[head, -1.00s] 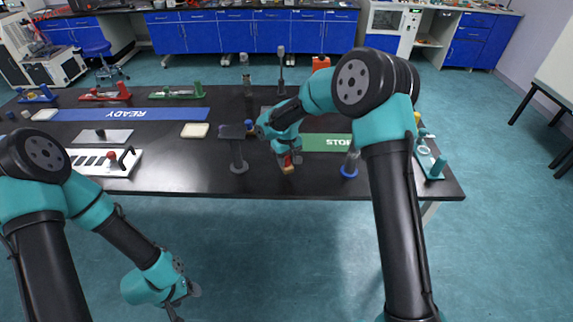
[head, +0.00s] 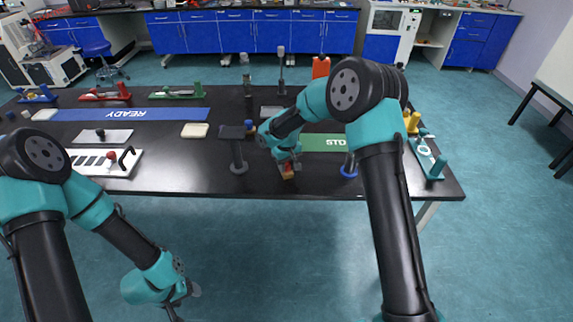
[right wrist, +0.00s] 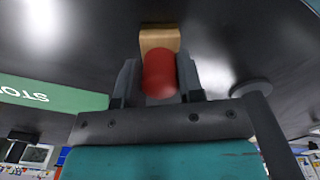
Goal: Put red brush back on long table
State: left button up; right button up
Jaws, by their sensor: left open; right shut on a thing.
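The red brush shows a red handle (right wrist: 160,75) and a tan block-shaped head (right wrist: 160,40) in the right wrist view. My right gripper (right wrist: 158,82) is shut on the red handle, one finger on each side. In the head view the right gripper (head: 287,162) is low over the front edge of the black long table (head: 190,178), with the brush (head: 287,173) under it. I cannot tell whether the brush head touches the tabletop. My left gripper (head: 182,300) is open and empty, in front of the table and over the floor.
A dark stand (head: 237,155) is just left of the right gripper, and a post with a blue base (head: 349,168) is to its right. A green mat (head: 325,142) lies behind. The front strip of table left of the stand is clear.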

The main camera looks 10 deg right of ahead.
jog(key=shift+f, duration=0.15)
jog(key=o, duration=1)
jog(key=shift+c, duration=0.2)
notch_tip(320, 180, up, 12)
